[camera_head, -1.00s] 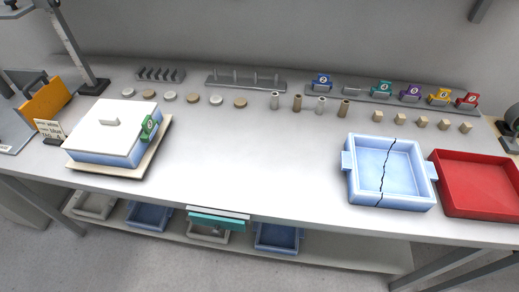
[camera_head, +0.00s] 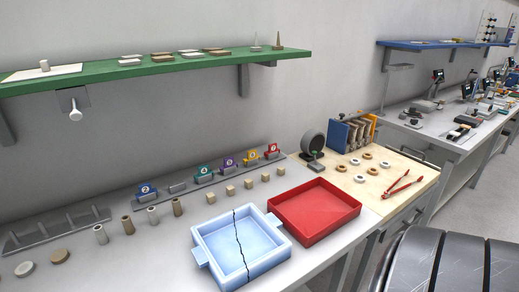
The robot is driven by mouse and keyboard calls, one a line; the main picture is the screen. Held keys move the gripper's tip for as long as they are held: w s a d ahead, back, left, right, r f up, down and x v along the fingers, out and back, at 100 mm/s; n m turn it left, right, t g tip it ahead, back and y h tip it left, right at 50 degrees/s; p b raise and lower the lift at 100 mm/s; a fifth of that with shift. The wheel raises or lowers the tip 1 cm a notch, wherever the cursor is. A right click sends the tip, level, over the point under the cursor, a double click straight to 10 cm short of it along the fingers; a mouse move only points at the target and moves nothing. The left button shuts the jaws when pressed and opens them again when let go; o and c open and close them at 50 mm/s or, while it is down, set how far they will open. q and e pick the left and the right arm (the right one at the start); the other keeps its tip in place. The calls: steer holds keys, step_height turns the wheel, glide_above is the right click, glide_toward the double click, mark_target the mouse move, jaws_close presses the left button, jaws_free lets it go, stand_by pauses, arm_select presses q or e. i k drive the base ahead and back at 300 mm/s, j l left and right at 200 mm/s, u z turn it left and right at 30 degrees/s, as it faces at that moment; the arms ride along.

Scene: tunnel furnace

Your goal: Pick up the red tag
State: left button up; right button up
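The red tag (camera_head: 272,149) stands at the right end of a row of coloured numbered tags on a grey rack at the back of the table. To its left are the yellow tag (camera_head: 249,156), the purple tag (camera_head: 228,163), the teal tag (camera_head: 204,172) and the blue tag (camera_head: 146,190). One holder between the blue and teal tags looks empty. Neither of my grippers shows in the head view.
A cracked light-blue tray (camera_head: 214,241) and a red tray (camera_head: 345,210) stand in front of the tags. Several small wooden cubes (camera_head: 248,184) lie between. A green shelf (camera_head: 170,70) hangs above. Red tongs (camera_head: 400,184) lie on the wooden board at right.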

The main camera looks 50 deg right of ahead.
mark_target(272, 147)
steer(key=z, duration=1.7)
